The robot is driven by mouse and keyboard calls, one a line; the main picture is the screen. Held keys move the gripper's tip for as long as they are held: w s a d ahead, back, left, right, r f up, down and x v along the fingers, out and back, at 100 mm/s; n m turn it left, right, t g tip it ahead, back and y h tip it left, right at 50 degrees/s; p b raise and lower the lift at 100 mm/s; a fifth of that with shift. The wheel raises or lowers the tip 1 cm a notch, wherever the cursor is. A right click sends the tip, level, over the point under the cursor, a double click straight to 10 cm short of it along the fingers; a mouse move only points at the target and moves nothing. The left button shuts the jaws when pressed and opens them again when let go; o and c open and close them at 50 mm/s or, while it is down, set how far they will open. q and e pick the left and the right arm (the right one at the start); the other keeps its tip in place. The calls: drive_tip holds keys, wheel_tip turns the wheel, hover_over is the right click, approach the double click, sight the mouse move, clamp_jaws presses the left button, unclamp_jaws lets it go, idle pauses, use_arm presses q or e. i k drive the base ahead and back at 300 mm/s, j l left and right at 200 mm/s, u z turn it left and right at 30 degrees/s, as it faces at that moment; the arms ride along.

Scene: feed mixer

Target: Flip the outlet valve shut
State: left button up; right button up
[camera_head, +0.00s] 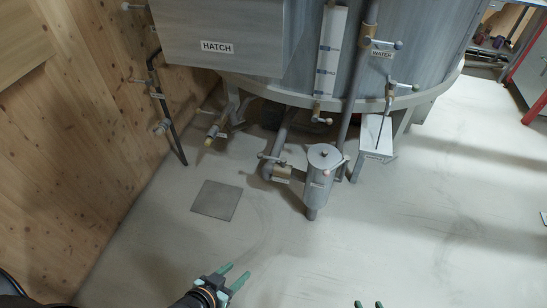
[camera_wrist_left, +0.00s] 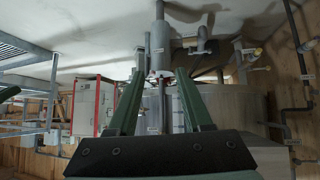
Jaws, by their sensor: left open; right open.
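A brass-bodied valve (camera_head: 281,173) with a pale-tipped lever sits on the low pipe between the tank and a grey upright cylinder (camera_head: 322,175). It appears to be the outlet valve, but its tag is too small to read. I cannot tell whether it is open or shut. My left gripper (camera_head: 238,272) is open and empty, low over the floor, well in front of the valve and apart from it. Its spread green fingers (camera_wrist_left: 158,98) also show in the left wrist view, with the cylinder (camera_wrist_left: 160,45) beyond them. My right gripper (camera_head: 368,304) shows only its open fingertips at the bottom edge.
The large grey tank (camera_head: 420,45) stands behind, with a box marked HATCH (camera_head: 225,25) overhanging at left. Other valves are a yellow-spouted one (camera_head: 213,133) and one by the WATER tag (camera_head: 382,53). A wooden wall (camera_head: 80,130) bounds the left. The front floor is clear around a dark square plate (camera_head: 216,200).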

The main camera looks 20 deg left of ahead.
sight(283, 160)
drive_tip(key=i+l+u, duration=0.2)
drive_tip(key=i, duration=0.35)
drive_tip(key=i+l+u, duration=0.25)
drive_tip(key=i, duration=0.35)
drive_tip(key=i+l+u, duration=0.2)
drive_tip(key=i+l, duration=0.15)
drive_tip(key=i, duration=0.15)
